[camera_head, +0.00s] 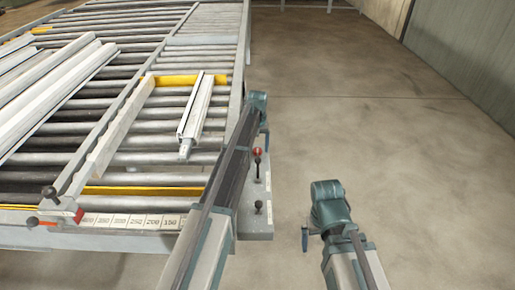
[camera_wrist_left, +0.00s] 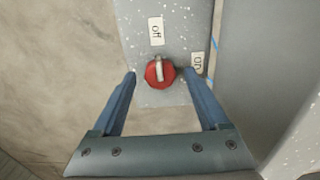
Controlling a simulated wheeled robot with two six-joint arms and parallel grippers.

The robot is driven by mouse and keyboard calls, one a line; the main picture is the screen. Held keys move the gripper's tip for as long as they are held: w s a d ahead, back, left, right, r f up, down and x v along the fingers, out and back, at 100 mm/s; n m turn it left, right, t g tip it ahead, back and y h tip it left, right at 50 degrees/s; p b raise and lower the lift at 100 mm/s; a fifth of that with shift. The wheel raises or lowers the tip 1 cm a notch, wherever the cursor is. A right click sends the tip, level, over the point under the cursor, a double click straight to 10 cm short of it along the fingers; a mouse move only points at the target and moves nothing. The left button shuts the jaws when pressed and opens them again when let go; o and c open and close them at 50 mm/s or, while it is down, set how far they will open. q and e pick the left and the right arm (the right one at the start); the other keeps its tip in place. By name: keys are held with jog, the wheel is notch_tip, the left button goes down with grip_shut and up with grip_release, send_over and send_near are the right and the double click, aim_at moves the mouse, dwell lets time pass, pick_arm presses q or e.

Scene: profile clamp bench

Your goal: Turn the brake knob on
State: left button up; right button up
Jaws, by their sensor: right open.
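The brake knob (camera_wrist_left: 160,72) is red and round with a white pointer bar. In the left wrist view its bar stands nearly upright, toward the "off" label (camera_wrist_left: 156,31); the "on" label (camera_wrist_left: 197,66) is to its right. My left gripper (camera_wrist_left: 161,75) is open, its two fingers on either side of the knob with a gap to each. I cannot tell the fingertips' height relative to it. In the head view I cannot make out the knob near my left wrist (camera_head: 257,103). My right gripper (camera_head: 305,238) is open, off to the right over the floor.
A lever with a red ball (camera_head: 258,153) and a black-knobbed lever (camera_head: 259,206) stand on the grey side panel (camera_head: 258,228). A roller table (camera_head: 150,180) with a light profile (camera_head: 194,110) lies left. The floor (camera_head: 400,130) on the right is clear.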

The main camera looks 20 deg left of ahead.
pick_arm(q)
grip_shut()
jog(key=shift+m, duration=0.3)
jog(key=m, duration=0.3)
jog(key=shift+m, duration=0.3)
jog(key=m, duration=0.4)
jog(key=shift+m, duration=0.3)
jog(key=m, duration=0.4)
jog(key=shift+m, duration=2.5)
